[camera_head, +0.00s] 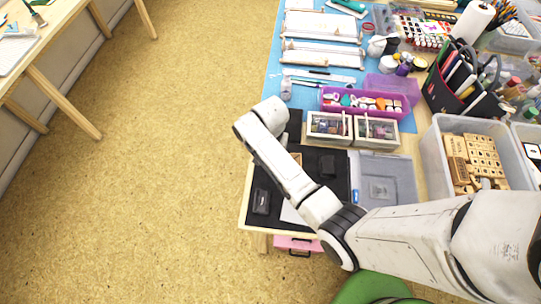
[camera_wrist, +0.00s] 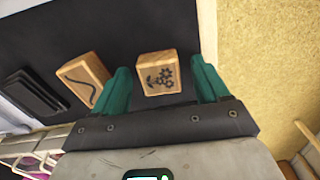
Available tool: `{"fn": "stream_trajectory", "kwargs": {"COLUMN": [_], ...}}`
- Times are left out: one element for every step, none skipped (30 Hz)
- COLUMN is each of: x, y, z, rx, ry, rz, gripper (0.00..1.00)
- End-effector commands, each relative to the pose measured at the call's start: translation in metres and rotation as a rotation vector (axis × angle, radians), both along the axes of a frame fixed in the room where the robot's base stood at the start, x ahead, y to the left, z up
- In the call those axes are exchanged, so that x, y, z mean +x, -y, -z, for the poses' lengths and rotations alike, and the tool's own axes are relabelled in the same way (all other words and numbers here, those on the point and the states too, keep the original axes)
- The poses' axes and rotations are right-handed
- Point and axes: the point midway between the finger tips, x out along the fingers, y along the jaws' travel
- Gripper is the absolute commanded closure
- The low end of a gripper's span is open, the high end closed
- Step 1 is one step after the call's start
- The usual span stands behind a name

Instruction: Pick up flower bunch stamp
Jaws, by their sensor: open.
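The flower bunch stamp (camera_wrist: 158,73), a small wooden block with a dark flower print on its face, lies on the black mat (camera_wrist: 130,25) in the wrist view. My gripper (camera_wrist: 160,66) is open, with one teal finger to each side of the stamp. I see a gap on both sides and cannot tell the height of the fingers above the mat. In the head view my arm hides most of this spot. A bit of wooden block (camera_head: 296,158) shows beside the arm, but I cannot tell which stamp it is.
A wooden stamp with a curved line (camera_wrist: 84,78) lies close by the left finger. A black inkpad (camera_wrist: 33,95) is farther left. In the head view, another black inkpad (camera_head: 261,201) lies near the front left of the mat. Two glass-lidded boxes (camera_head: 330,127) (camera_head: 376,132) stand behind.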

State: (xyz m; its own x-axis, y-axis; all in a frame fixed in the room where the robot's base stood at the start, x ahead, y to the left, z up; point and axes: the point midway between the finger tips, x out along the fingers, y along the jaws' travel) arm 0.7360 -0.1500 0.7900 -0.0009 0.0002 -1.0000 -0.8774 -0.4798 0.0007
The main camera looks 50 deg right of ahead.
Motion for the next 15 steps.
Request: {"fn": "stream_trajectory", "kwargs": {"x": [0.0002, 0.0002, 0.0003, 0.0003, 0.0003, 0.0003, 0.0003, 0.0003, 0.0003, 0.0003, 0.0003, 0.0003, 0.0003, 0.0003, 0.0003], "y": [0.0000, 0.0000, 0.0001, 0.0001, 0.0001, 0.0001, 0.0001, 0.0001, 0.0001, 0.0002, 0.0002, 0.0001, 0.0001, 0.0001, 0.0002], "z": [0.0017, 0.0022, 0.0024, 0.0023, 0.0023, 0.0022, 0.0021, 0.0021, 0.0020, 0.0020, 0.0020, 0.0019, 0.0019, 0.0019, 0.0019], "rx": [0.000, 0.000, 0.000, 0.000, 0.000, 0.000, 0.000, 0.000, 0.000, 0.000, 0.000, 0.000, 0.000, 0.000, 0.000], "ry": [0.000, 0.000, 0.001, 0.001, 0.001, 0.001, 0.001, 0.001, 0.001, 0.001, 0.001, 0.001, 0.001, 0.001, 0.001], "rz": [0.000, 0.000, 0.000, 0.000, 0.000, 0.000, 0.000, 0.000, 0.000, 0.000, 0.000, 0.000, 0.000, 0.000, 0.000], "gripper": [0.26, 0.26, 0.26, 0.26, 0.26, 0.26, 0.26, 0.27, 0.31, 0.34, 0.37, 0.41, 0.44, 0.47, 0.50]}}
